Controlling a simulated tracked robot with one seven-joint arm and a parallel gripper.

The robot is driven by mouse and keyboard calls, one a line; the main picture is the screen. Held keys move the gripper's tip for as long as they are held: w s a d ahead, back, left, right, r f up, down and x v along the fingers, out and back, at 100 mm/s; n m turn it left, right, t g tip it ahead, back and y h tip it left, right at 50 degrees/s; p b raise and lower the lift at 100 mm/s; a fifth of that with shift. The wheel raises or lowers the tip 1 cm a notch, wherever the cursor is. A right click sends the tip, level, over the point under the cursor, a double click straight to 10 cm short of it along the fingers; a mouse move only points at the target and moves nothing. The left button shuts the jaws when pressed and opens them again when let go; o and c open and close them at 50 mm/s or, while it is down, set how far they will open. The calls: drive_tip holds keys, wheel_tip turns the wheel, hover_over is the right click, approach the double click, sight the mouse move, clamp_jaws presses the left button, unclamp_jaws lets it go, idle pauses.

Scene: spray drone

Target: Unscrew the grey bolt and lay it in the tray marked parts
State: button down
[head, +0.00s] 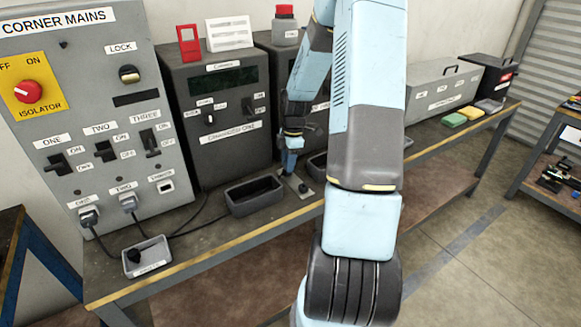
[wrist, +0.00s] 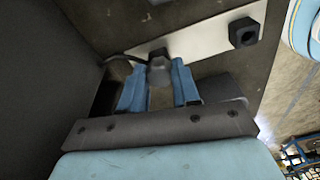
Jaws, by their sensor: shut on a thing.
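My gripper (head: 290,168) points down at the bench just in front of the dark cabinets. In the wrist view its blue fingertips (wrist: 159,84) are closed on the grey bolt (wrist: 160,70), whose hexagonal end shows between them. The bolt is over a pale plate (wrist: 205,38); I cannot tell whether it is still seated in it. A black hexagonal bolt (wrist: 243,32) stands on the same plate, apart from the fingers. A dark open tray (head: 253,195) sits left of my gripper. I cannot read a parts mark on it.
A small pale tray (head: 147,257) with a dark thing in it stands near the bench's front left. Another dark tray (head: 317,162) is partly hidden behind my arm. Cables run from the mains panel (head: 90,110) across the bench. Coloured blocks (head: 468,114) lie farther right.

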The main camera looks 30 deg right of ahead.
drive_tip(key=n, duration=0.5)
drive_tip(key=shift+d, duration=0.1)
drive_tip(key=n, duration=0.4)
drive_tip(key=shift+s, duration=0.1)
